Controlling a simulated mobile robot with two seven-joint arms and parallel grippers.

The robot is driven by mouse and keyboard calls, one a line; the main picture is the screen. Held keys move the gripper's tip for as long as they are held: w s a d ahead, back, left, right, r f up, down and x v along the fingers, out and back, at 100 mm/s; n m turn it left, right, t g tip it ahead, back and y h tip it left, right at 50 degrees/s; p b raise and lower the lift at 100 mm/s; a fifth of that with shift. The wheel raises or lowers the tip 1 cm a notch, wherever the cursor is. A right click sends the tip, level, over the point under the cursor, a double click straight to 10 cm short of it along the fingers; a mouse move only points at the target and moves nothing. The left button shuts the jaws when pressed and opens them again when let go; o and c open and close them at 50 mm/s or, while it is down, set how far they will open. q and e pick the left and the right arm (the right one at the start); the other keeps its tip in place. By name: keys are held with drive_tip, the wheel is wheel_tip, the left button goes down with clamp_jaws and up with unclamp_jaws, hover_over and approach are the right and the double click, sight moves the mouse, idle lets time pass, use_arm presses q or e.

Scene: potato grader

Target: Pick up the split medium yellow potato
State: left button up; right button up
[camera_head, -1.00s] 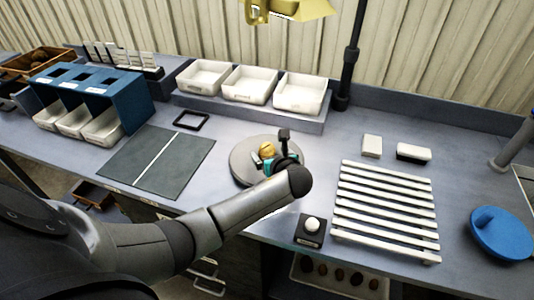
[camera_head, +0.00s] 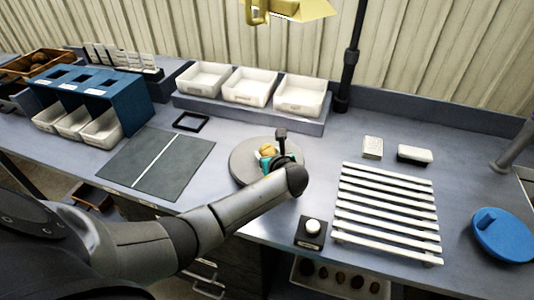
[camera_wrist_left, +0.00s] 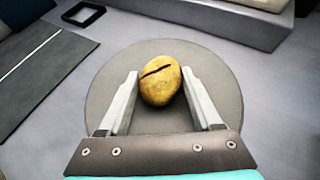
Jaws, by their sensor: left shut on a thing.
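The split yellow potato (camera_wrist_left: 160,88) has a dark crack across its upper part in the left wrist view. It sits over the round grey plate (camera_wrist_left: 110,75), between the two fingers of my left gripper (camera_wrist_left: 160,92), which is shut on it. In the head view the potato (camera_head: 267,151) shows small and partly hidden behind my left gripper (camera_head: 268,158). The grey plate (camera_head: 242,165) lies under them. I cannot tell whether the potato touches the plate. My right gripper is not in view.
Three white trays (camera_head: 250,86) stand on a raised ledge behind the plate. A dark mat (camera_head: 185,165) and a blue sorter (camera_head: 125,98) are to the left. A white slatted rack (camera_head: 385,210), a button box (camera_head: 311,232) and a blue disc (camera_head: 503,235) are to the right.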

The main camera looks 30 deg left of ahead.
use_arm(q)
clamp_jaws()
drive_tip(key=shift+r, duration=0.15)
